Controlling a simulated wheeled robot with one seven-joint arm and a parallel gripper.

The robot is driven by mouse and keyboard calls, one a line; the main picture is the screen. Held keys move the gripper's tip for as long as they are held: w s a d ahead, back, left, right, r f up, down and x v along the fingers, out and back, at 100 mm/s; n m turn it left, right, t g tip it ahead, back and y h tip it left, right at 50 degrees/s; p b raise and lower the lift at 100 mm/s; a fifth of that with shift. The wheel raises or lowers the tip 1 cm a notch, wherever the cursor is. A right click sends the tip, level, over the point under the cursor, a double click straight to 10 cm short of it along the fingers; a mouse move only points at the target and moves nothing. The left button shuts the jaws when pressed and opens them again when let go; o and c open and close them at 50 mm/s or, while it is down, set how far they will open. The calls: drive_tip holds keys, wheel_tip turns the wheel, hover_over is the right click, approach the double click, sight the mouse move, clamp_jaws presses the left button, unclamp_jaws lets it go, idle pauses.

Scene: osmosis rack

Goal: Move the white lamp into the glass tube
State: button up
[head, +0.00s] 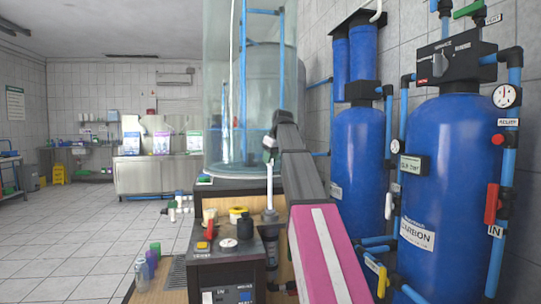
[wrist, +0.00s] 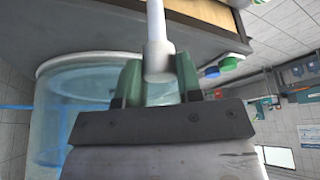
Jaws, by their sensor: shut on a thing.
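The white lamp (head: 269,185) is a slim white rod hanging roughly upright below my gripper (head: 269,146) in the head view. In the wrist view the lamp (wrist: 156,25) sits between the green fingers of my gripper (wrist: 158,72), which are shut on its thicker end. Its far end runs out of the wrist picture. In the head view its lower end is just above or at a dark upright fitting (head: 270,216); I cannot tell whether they touch. I cannot make out the narrow glass tube clearly. A large clear cylinder (head: 222,110) stands behind the lamp.
Blue tanks (head: 440,190) and pipes crowd the right. The tiled floor (head: 80,240) at left is mostly clear.

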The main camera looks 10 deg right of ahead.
drive_tip(key=shift+f, duration=0.9)
drive_tip(key=shift+f, duration=0.15)
hover_over(271, 200)
drive_tip(key=shift+w+f, duration=0.15)
drive_tip(key=shift+f, duration=1.55)
drive_tip(key=shift+w+f, duration=0.15)
drive_tip(key=shift+f, duration=1.5)
drive_tip(key=shift+f, duration=0.1)
drive_tip(key=shift+f, duration=3.4)
drive_tip(key=shift+f, duration=1.35)
drive_tip(key=o, duration=1.2)
drive_tip(key=shift+r, duration=0.1)
